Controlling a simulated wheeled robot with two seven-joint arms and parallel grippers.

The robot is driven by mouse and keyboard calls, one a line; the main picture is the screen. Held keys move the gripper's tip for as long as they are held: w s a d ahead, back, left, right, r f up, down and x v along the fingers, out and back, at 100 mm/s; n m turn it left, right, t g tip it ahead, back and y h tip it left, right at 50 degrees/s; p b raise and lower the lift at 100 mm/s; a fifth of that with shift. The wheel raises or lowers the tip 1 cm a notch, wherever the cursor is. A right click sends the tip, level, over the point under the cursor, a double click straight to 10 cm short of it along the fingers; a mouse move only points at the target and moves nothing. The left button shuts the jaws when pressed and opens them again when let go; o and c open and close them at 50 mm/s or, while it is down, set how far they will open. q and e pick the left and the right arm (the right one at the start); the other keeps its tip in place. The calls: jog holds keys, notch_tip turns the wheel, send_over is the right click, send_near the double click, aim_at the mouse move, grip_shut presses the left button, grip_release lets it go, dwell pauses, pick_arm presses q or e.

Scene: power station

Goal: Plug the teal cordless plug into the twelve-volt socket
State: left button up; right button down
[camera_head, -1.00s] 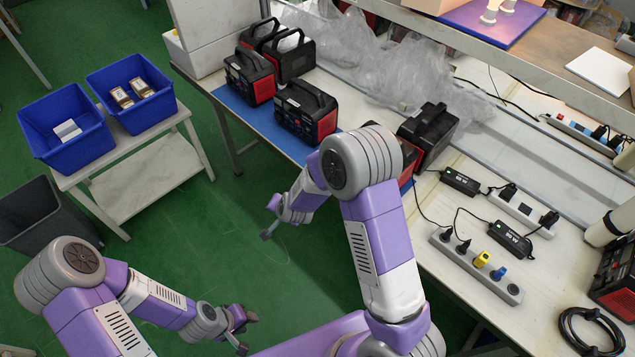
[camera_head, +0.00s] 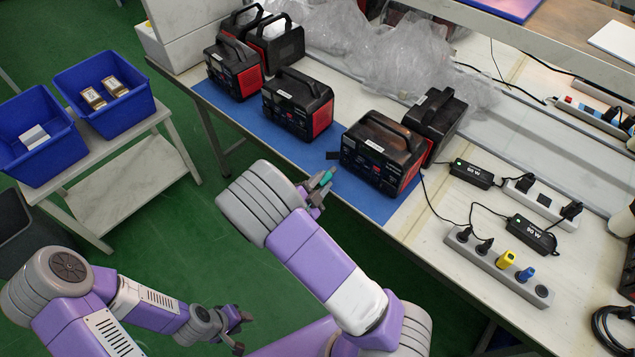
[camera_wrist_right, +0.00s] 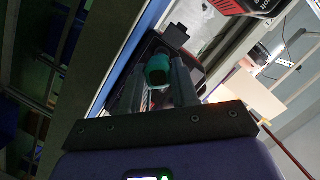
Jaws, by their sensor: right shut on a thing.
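The teal plug (camera_head: 326,178) is held in my right gripper (camera_head: 322,184), whose jaws are shut on it; it also shows in the right wrist view (camera_wrist_right: 158,70), between the fingers. The gripper is at the front edge of the table, just left of the nearest black and red power station (camera_head: 382,155). The plug is apart from that station in the head view. The twelve-volt socket cannot be made out; the station's front panel is small and dark. My left gripper (camera_head: 241,332) is open and empty, low over the floor at the bottom.
Several other power stations (camera_head: 298,104) stand on the blue mat (camera_head: 262,130). A grey power strip (camera_head: 500,264) with black, yellow and blue plugs lies at right, near two black adapters (camera_head: 532,234). Blue bins (camera_head: 105,88) sit on a side table at left. Green floor is open between the tables.

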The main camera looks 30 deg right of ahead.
aim_at(331, 175)
jog(key=shift+w+d, duration=0.35)
jog(key=shift+d, duration=0.5)
jog(key=shift+w+d, duration=0.35)
jog(key=shift+d, duration=0.45)
jog(key=shift+w+d, duration=0.35)
jog(key=shift+d, duration=0.5)
jog(key=shift+d+b, duration=0.3)
jog(key=shift+w+d, duration=0.2)
jog(key=shift+d, duration=0.15)
jog(key=shift+w+d, duration=0.1)
jog(key=shift+d, duration=0.05)
jog(key=c, duration=0.8)
grip_release()
